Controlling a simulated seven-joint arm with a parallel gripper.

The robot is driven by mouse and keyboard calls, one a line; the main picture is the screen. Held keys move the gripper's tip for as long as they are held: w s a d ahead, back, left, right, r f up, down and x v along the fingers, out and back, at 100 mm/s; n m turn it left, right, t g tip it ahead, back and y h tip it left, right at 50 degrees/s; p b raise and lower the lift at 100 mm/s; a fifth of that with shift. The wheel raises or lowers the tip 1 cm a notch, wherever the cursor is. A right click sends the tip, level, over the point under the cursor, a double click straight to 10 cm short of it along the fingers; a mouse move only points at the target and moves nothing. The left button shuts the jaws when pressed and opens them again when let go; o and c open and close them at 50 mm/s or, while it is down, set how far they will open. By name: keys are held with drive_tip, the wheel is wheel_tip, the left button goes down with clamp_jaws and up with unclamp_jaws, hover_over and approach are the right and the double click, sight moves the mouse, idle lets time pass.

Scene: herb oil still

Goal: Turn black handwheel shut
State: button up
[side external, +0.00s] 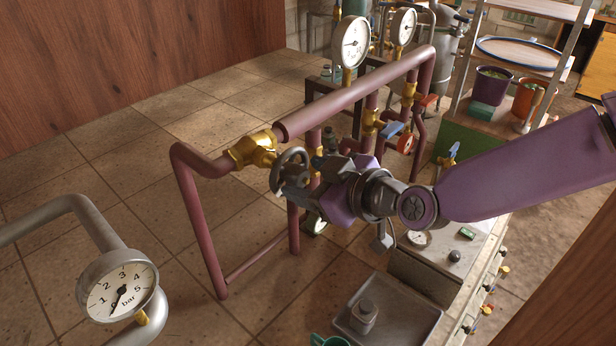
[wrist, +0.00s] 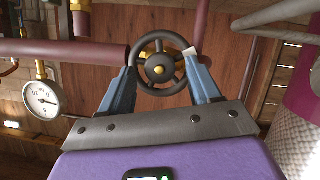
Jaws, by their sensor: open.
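The black handwheel (side external: 289,172) sits on a brass valve (side external: 255,150) on the maroon pipework in the side view. I cannot tell whether the fingers touch the rim.
Maroon pipes (side external: 360,92) run behind and beside the wheel, with a red handwheel (side external: 405,143) and a blue lever (side external: 391,130) to the right. A dial gauge (wrist: 42,100) is left of my gripper in the wrist view. A grey tray (side external: 405,325) lies below my arm.

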drive_tip(key=shift+w+a+f, duration=0.1)
drive_tip(key=shift+w+a, duration=0.1)
drive_tip(key=shift+w, duration=0.1)
drive_tip(key=c, duration=1.1)
drive_tip(key=shift+o, duration=0.2)
